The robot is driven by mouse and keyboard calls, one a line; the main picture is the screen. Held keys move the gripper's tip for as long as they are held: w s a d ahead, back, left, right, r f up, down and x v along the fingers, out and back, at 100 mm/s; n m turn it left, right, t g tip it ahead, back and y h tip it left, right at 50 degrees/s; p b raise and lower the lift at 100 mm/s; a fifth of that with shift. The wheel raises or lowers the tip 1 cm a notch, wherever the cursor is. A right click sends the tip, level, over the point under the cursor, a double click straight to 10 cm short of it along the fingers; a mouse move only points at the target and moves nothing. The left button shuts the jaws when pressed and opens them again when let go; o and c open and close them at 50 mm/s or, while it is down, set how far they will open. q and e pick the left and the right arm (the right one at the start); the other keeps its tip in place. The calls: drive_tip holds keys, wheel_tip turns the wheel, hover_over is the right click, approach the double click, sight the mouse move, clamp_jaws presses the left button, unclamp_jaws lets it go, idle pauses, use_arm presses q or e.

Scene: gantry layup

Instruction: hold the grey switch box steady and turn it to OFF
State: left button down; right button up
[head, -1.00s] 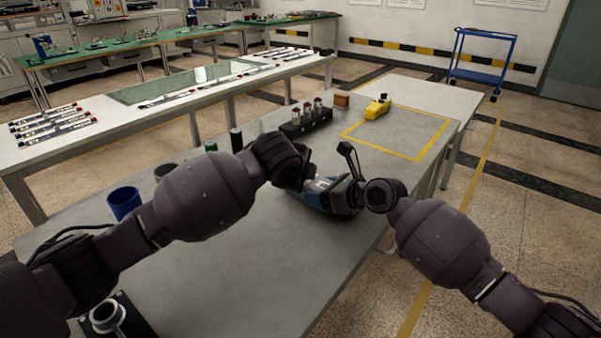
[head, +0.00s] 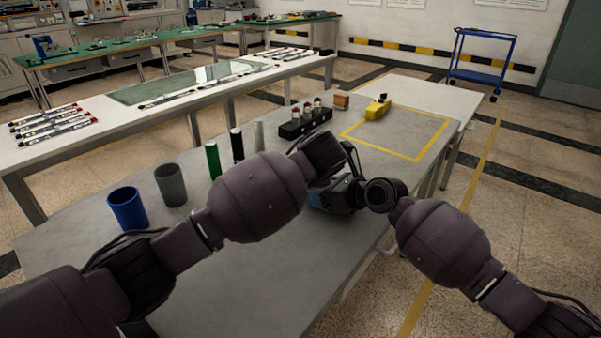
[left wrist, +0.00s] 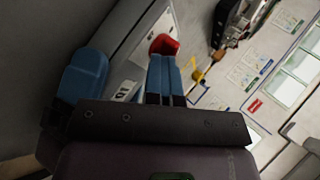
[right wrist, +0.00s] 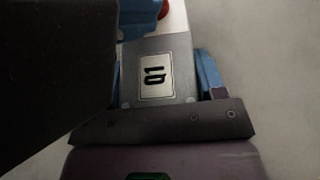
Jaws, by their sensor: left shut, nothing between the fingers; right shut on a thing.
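The grey switch box (right wrist: 180,60) shows in the right wrist view, with a white label bearing a dark symbol on its near side. Its red knob (right wrist: 163,8) is at the top edge there, and it also shows in the left wrist view (left wrist: 163,45). My right gripper (head: 325,198) is shut on the box, one blue finger on either side. My left gripper (left wrist: 165,78) is shut and empty, its two blue fingers together right by the red knob; I cannot tell if they touch it. In the head view my left arm hides the box and knob.
A blue cup (head: 128,207), a grey cup (head: 171,184) and green, black and pale cylinders (head: 213,159) stand behind my left arm. A black block with knobs (head: 305,125), a small brown block (head: 342,101) and a yellow device (head: 377,109) are farther back. The taped area's front is clear.

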use_arm(q)
drive_tip(key=shift+w+n+y, duration=0.2)
drive_tip(key=shift+n+y, duration=0.2)
drive_tip(key=shift+n, duration=0.1)
drive_tip(key=shift+w, duration=0.1)
drive_tip(key=shift+w+d+n+g+y, duration=0.35)
drive_tip(key=shift+n+y, duration=0.25)
drive_tip(key=shift+n, duration=0.2)
idle(0.6)
drive_tip(key=shift+a, duration=0.2)
